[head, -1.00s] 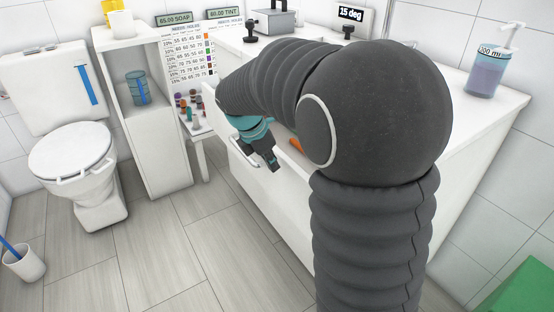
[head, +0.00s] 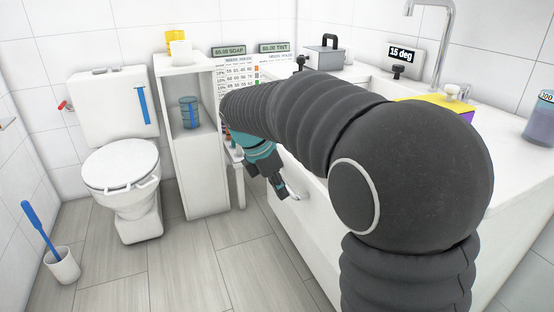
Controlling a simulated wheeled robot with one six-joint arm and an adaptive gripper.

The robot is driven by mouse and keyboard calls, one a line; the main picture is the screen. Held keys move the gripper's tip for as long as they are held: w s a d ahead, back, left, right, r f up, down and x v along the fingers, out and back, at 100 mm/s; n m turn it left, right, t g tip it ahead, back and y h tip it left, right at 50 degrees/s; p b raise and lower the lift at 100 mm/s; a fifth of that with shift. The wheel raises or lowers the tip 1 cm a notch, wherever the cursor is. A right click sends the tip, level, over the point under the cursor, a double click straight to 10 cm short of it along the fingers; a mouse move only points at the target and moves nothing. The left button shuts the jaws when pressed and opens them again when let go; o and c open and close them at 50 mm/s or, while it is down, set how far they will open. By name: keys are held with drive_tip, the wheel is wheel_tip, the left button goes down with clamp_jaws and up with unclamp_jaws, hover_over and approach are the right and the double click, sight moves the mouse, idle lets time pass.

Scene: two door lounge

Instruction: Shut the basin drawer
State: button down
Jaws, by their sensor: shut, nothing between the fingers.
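The white basin unit (head: 399,223) stands on the right, largely covered by my dark arm. The basin drawer's front (head: 300,180) shows just below my arm, with a pale handle (head: 296,197) on it. My gripper (head: 281,191), teal and dark grey, is shut and empty, pointing down in front of the drawer, close to the handle. I cannot tell whether it touches. My arm hides the drawer's upper part and inside, so how far it stands out is unclear.
A toilet (head: 126,180) and a white shelf unit (head: 195,150) with a blue cup (head: 189,112) stand left. A brush holder (head: 62,266) is on the floor at far left. A yellow-topped purple box (head: 441,105) sits on the basin. The floor at centre-left is clear.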

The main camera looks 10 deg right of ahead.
drive_tip(key=w+a+f+t+y+b, duration=0.1)
drive_tip(key=w+a+f+y+b, duration=0.35)
drive_tip(key=a+f, duration=1)
drive_tip(key=w+a+f+t+y, duration=0.3)
drive_tip(key=w+a+t+y, duration=0.15)
drive_tip(key=w+a, duration=0.7)
drive_tip(key=w+d+r+m+t+h, duration=0.45)
drive_tip(key=w+d+t, duration=0.3)
drive_tip(key=w, duration=0.25)
drive_tip(key=s+d+r+m+t+h, duration=0.2)
drive_tip(key=d+r+m+h, duration=0.4)
drive_tip(key=d+r+h, duration=0.35)
drive_tip(key=w+d+f+b, duration=0.2)
drive_tip(key=w+d, duration=0.7)
drive_tip(key=d, duration=0.2)
drive_tip(key=shift+n+b, duration=0.3)
drive_tip(key=shift+n, duration=0.05)
